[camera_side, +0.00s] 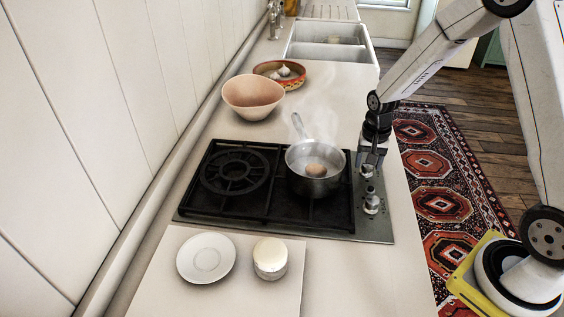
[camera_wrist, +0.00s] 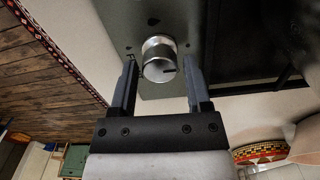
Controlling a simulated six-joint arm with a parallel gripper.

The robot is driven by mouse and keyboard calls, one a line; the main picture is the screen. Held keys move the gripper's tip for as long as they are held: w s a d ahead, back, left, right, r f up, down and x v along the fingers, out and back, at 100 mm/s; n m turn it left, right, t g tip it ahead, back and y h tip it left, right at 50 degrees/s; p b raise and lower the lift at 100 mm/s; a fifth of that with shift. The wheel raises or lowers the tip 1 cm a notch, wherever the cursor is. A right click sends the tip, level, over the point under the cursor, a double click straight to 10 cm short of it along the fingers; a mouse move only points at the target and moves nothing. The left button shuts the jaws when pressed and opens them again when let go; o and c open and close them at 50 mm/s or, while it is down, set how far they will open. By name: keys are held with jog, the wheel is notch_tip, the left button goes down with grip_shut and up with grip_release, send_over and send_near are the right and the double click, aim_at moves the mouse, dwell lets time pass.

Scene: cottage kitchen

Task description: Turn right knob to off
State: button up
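Two silver knobs sit on the steel strip along the hob's right edge in the side view. The far knob (camera_side: 367,171) is just below my gripper (camera_side: 373,156); the near knob (camera_side: 371,203) stands apart, closer to the camera. In the wrist view one round knob (camera_wrist: 158,57) with a dark line on its face lies between the two fingertips of my gripper (camera_wrist: 160,68). The fingers are apart, one on each side of it, with gaps visible. The knob in the wrist view appears to be the far one.
A steaming pan (camera_side: 303,179) with an egg stands on the hob (camera_side: 262,218). A pink bowl (camera_side: 253,93) and a patterned bowl (camera_side: 267,68) are behind. A white plate (camera_side: 206,258) and a lidded jar (camera_side: 270,259) stand in front. The counter's right edge is close.

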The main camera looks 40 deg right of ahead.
jog(key=shift+o, duration=0.6)
jog(key=shift+r, duration=3.95)
jog(key=shift+s+a, duration=0.1)
jog(key=s+a+n+t, duration=0.2)
jog(key=s+a+n, duration=0.7)
jog(key=s+a, duration=0.1)
jog(key=shift+s+f+n+t, duration=0.15)
jog(key=shift+s+n+t, duration=0.15)
jog(key=shift+s, duration=0.05)
